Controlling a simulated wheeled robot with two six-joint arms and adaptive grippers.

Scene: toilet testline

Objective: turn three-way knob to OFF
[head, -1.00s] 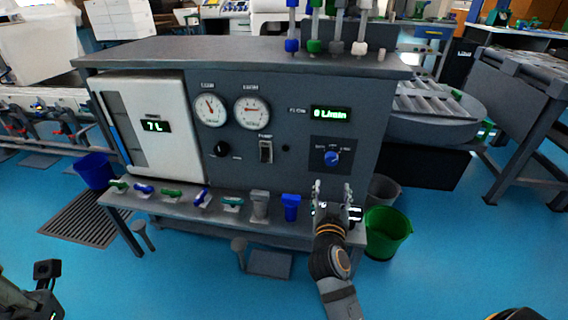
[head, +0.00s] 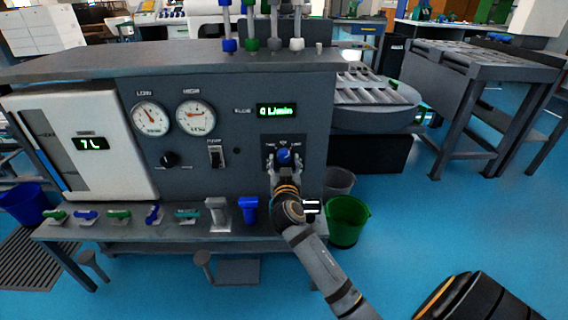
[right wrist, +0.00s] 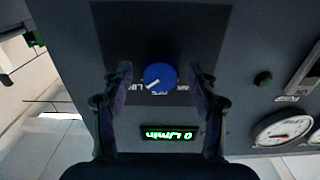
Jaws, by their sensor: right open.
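The three-way knob is a round blue dial (head: 284,156) on a dark square plate at the right of the grey panel. It also shows in the right wrist view (right wrist: 160,77), where the picture is upside down. Its white mark points to the lower left there. Small labels on the plate are too blurred to read in full. My right gripper (head: 284,163) is open in front of the knob. Its two fingers stand on either side of the dial, with a gap on each side in the right wrist view (right wrist: 160,75). My left gripper is not in view.
The flow display (head: 277,110) above the knob reads 0 L/min. Several valve handles line the ledge below. A green bucket (head: 346,222) stands at the right.

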